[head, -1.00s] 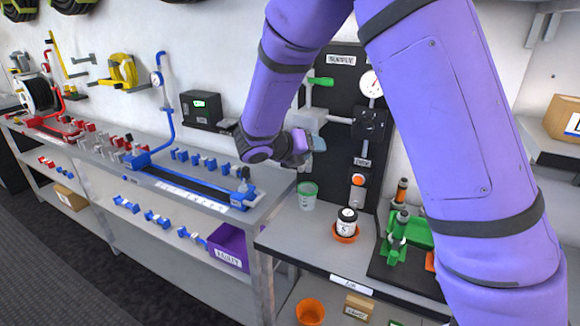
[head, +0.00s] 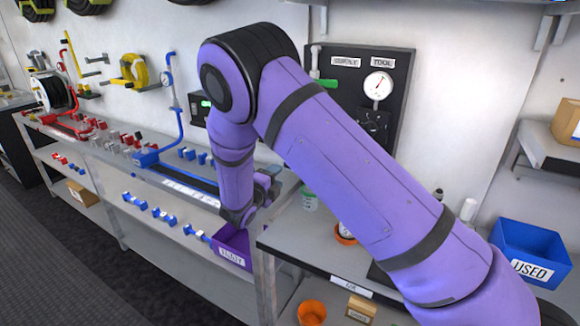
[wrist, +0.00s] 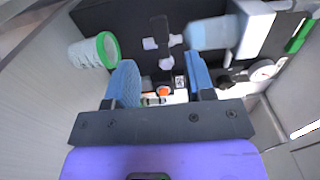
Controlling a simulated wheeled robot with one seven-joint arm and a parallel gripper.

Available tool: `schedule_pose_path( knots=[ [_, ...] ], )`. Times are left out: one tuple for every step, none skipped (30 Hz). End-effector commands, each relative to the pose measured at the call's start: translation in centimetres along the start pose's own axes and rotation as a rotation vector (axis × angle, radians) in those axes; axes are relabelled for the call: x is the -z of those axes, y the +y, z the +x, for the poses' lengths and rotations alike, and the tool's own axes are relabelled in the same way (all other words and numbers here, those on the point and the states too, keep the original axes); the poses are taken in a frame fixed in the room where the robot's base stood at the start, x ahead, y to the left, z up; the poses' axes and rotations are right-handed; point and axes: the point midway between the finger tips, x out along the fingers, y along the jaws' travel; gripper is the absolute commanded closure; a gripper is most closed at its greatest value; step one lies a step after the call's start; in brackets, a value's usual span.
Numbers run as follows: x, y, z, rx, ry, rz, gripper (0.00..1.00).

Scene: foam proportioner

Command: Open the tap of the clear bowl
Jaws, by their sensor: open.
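The clear bowl (wrist: 207,33) shows in the wrist view as a pale blue cylinder, attached to a white block (wrist: 250,27). A small whitish fitting (wrist: 165,43), which looks like its tap, sits off the bowl's left end. My gripper (wrist: 160,64) is open, with its two blue fingers apart and nothing seen held between them. The fitting shows just beyond the gap between the fingertips, apart from them as far as I can tell. In the head view my arm hides the bowl and tap, and the fingers cannot be made out.
A green-rimmed cup (wrist: 95,50) lies left of the fingers in the wrist view; it also stands on the bench in the head view (head: 309,199). The dark panel (head: 395,95) carries a gauge (head: 378,86) and a green lever (head: 322,82). A blue bin (head: 530,250) stands right.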

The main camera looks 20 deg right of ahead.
Motion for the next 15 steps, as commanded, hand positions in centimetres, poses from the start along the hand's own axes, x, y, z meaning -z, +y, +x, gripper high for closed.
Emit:
schedule_pose_path(
  knots=[
    [0.1, 0.0, 1.0, 0.001, 0.004, 0.001, 0.51],
    [0.1, 0.0, 1.5, 0.001, 0.004, 0.001, 0.51],
    [0.1, 0.0, 2.3, 0.001, 0.005, 0.001, 0.51],
    [0.1, 0.0, 2.9, 0.0, 0.004, 0.001, 0.51],
    [0.1, 0.0, 3.4, 0.0, 0.004, 0.002, 0.51],
    [0.1, 0.0, 4.1, 0.0, 0.005, 0.002, 0.51],
    [0.1, 0.0, 4.6, 0.0, 0.005, 0.002, 0.51],
    [0.1, 0.0, 5.1, 0.0, 0.004, 0.002, 0.51],
    [0.1, 0.0, 5.7, 0.0, 0.004, 0.002, 0.51],
    [0.2, 0.0, 6.2, 0.0, 0.004, 0.002, 0.51],
    [0.1, 0.0, 6.6, 0.0, 0.004, 0.002, 0.51],
    [0.1, 0.0, 7.0, -0.001, 0.003, 0.002, 0.51],
    [0.1, 0.0, 7.3, -0.001, 0.002, 0.002, 0.51],
    [0.1, 0.0, 7.6, -0.001, 0.003, 0.001, 0.51],
    [0.1, 0.0, 7.9, -0.001, 0.003, 0.001, 0.51]
  ],
)
